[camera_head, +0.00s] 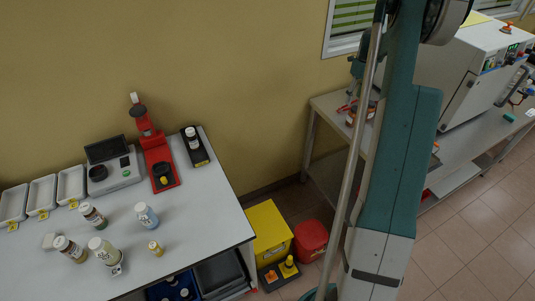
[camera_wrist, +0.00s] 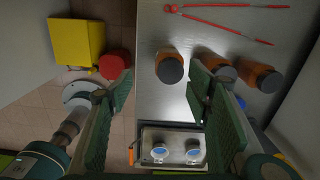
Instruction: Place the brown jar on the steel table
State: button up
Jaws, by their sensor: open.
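In the wrist view, three brown jars with dark grey lids stand on the steel table (camera_wrist: 150,105): a left one (camera_wrist: 168,60), a middle one (camera_wrist: 206,58) and a right one (camera_wrist: 258,72). My gripper (camera_wrist: 160,82) is open and empty above the table edge. The left jar shows beyond the gap between the fingers. The right finger partly covers the middle jar. I cannot tell which jar the task means. In the head view, the steel table (camera_head: 440,190) is partly hidden behind my arm, with a brown jar (camera_head: 351,117) at its left end.
Red tongs (camera_wrist: 225,6) lie beyond the jars. A yellow bin (camera_wrist: 75,40) and red bin (camera_wrist: 114,64) stand on the floor. A white table (camera_head: 190,220) with several bottles is at left.

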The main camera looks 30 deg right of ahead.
jog(key=a+r+n+t, duration=0.1)
jog(key=a+r+n, duration=0.3)
jog(key=a+r, duration=0.5)
jog(key=a+r+n, duration=0.4)
jog(key=a+r, duration=0.2)
jog(key=a, duration=0.5)
jog(key=s+a+r+n+t+h, duration=0.1)
jog(key=s+a+r+n, duration=0.25)
jog(key=a, duration=0.55)
jog(key=s+a+r+n+t, duration=0.1)
jog(key=s+a+r+n, duration=0.1)
jog(key=a+r+n, duration=0.5)
jog(key=s+a+n+t, duration=0.1)
jog(key=s+a+n, duration=0.2)
jog(key=s+a, duration=0.45)
jog(key=s+a+n+t, duration=0.1)
jog(key=s+a+n, duration=0.3)
jog(key=a, duration=0.7)
jog(key=s+a+f+n+t, duration=0.1)
jog(key=s+a+f+n, duration=0.1)
jog(key=s+a+n, duration=0.2)
jog(key=s+a+f+n+t+y, duration=0.1)
jog(key=s+a+f+n, duration=0.2)
jog(key=s, duration=0.7)
jog(key=a+n, duration=0.2)
jog(key=a, duration=0.2)
jog(key=shift+s+a, duration=0.25)
jog(key=shift+s, duration=0.15)
